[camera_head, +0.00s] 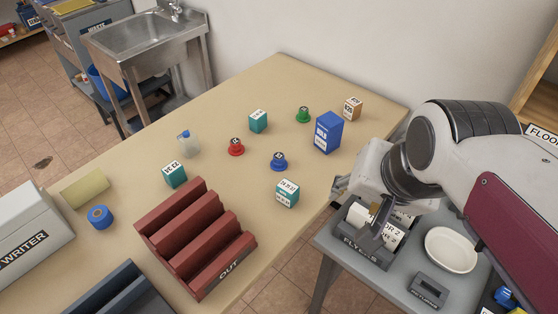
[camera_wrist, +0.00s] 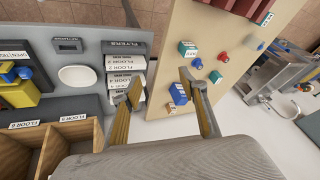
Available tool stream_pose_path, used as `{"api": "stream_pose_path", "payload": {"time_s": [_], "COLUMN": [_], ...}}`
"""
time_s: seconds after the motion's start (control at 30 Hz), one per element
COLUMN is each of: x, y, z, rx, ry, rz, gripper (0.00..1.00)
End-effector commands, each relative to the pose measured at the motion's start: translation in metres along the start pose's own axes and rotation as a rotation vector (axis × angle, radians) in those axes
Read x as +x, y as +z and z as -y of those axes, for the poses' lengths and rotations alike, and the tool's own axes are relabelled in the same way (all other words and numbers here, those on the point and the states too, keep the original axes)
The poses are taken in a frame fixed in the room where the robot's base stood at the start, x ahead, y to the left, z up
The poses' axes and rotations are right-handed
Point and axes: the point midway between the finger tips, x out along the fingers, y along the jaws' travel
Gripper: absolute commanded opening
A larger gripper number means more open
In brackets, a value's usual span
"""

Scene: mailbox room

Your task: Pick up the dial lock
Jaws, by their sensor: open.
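No object is clearly readable as the dial lock. Several small candidates stand on the tan table (camera_head: 222,112). Teal blocks with white number labels stand at the front right (camera_head: 287,193), left (camera_head: 175,175) and back (camera_head: 258,121). Round knob-like pieces with labelled tops are red (camera_head: 236,147), blue (camera_head: 279,161) and green (camera_head: 303,114). My gripper (camera_head: 360,205) is open and empty beyond the table's right edge, above the flyers tray, apart from all of these. In the wrist view its fingers (camera_wrist: 160,84) are spread, with the table to the right.
A tall blue box (camera_head: 328,133) and a tan block (camera_head: 352,109) stand at the table's back right. A red slotted OUT rack (camera_head: 196,238) fills the front. The grey flyers tray (camera_head: 365,252) and a white dish (camera_head: 451,250) are on the side table. The table's middle has free room.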

Motion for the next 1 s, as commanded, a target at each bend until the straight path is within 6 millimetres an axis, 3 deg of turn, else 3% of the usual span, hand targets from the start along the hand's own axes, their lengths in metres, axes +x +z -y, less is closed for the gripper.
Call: {"api": "stream_pose_path", "payload": {"time_s": [0.57, 1.0], "x": [0.057, 0.123], "y": [-0.070, -0.112], "z": [0.057, 0.095], "rx": [0.659, 1.170], "ry": [-0.018, 0.008], "rz": [0.084, 0.145], "gripper": [0.43, 0.43]}}
